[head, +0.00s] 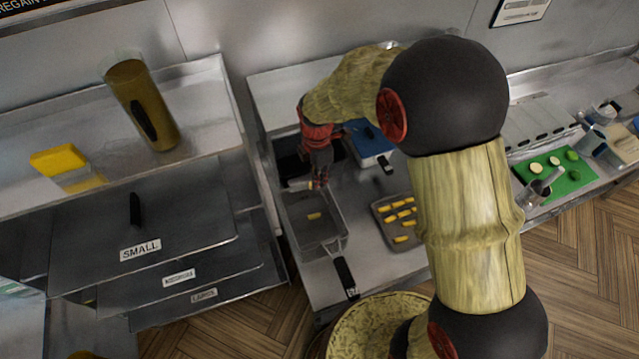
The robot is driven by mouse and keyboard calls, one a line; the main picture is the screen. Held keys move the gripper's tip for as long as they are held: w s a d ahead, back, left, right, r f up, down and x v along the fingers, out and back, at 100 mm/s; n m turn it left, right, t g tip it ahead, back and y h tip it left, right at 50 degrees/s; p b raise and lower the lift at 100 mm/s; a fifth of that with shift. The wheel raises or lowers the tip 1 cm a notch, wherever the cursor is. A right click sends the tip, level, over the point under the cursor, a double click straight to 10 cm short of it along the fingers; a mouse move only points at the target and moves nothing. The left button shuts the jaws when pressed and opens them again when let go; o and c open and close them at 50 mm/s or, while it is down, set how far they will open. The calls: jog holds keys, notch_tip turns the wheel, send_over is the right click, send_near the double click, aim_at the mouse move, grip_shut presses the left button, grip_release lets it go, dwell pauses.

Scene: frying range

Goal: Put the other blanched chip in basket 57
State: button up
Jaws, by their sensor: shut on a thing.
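My gripper (319,183) is shut on a yellow chip (311,185), of which only a small end shows at the fingertips. It is over the far end of a wire fry basket (338,221) with a black handle pointing toward the front. How high the chip is above the basket is hard to tell. One yellow chip (314,216) lies inside this basket. The handle has a small pale tag (351,292), too small to read. A metal tray (385,226) with several yellow chips stands to the right of the basket.
Dark fryer wells and a blue item (369,139) with a black handle are behind. Stacked metal lids, the top marked SMALL (141,250), fill the left. A green board (569,184) is at right. My arm hides part of the counter.

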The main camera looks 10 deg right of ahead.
jog(key=shift+d+f, duration=0.15)
jog(key=shift+f, duration=0.1)
notch_tip(320, 180, down, 6)
jog(key=b, duration=0.3)
jog(key=shift+r, duration=0.25)
jog(key=o, duration=0.8)
jog(key=shift+r, duration=0.15)
notch_tip(320, 180, up, 12)
jog(key=shift+f, duration=0.1)
